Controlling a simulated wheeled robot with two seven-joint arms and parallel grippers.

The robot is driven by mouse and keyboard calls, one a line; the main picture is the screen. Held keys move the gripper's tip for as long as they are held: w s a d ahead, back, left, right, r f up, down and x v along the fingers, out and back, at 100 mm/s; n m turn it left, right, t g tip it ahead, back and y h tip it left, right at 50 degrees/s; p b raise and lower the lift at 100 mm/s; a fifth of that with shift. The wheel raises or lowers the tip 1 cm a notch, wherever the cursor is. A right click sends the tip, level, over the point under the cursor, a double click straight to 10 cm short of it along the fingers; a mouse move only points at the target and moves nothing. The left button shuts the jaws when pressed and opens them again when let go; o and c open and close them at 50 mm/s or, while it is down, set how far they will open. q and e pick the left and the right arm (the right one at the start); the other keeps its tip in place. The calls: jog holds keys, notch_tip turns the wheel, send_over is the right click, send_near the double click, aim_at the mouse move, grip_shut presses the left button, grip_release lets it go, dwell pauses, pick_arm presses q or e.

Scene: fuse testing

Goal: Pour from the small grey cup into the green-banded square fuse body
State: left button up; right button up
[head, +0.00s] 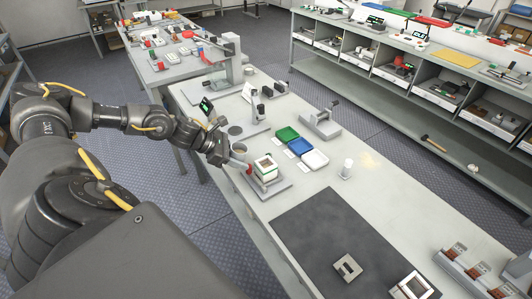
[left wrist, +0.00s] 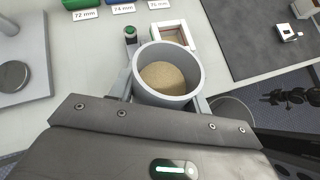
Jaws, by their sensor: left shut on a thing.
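The small grey cup (left wrist: 140,87) is in the left wrist view, with tan grains inside; no grains are seen leaving it. My left gripper (head: 240,164) is shut on the cup, with a jaw on either side of it. The green-banded square fuse body (head: 265,172) stands on a grey base at the near-left edge of the bench, just right of the gripper. In the left wrist view the fuse body (left wrist: 187,29) shows just beyond the cup rim, partly hidden by it, with a brown inside and pale rim. My right gripper is in neither view.
Green (head: 287,134), blue (head: 300,145) and white (head: 315,159) trays lie beyond the fuse body. A grey press-like stand (head: 322,122) is behind them. A dark mat (head: 320,235) covers the near bench, with a square metal part (head: 347,267) on it.

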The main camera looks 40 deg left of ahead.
pick_arm(q)
jog(key=shift+w+d+r+g+y, duration=0.35)
jog(key=shift+w+d+g+y, duration=0.15)
jog(key=shift+g+y, duration=0.15)
jog(key=shift+w+d+r+g+y, duration=0.3)
jog(key=shift+w+d+g+y, duration=0.2)
jog(key=shift+y, duration=0.25)
jog(key=shift+g, duration=0.25)
jog(key=shift+s, duration=0.15)
jog(key=shift+r+g+y, duration=0.25)
jog(key=shift+g+y, duration=0.15)
jog(key=shift+y, duration=0.2)
dwell(0.4)
jog(key=shift+f+m+g+y, duration=0.35)
jog(key=shift+g+y, duration=0.15)
jog(key=shift+y, duration=0.1)
dwell(1.3)
jog(key=shift+f+g+y, duration=0.35)
jog(key=shift+g+y, duration=0.15)
jog(key=shift+a+f, duration=0.1)
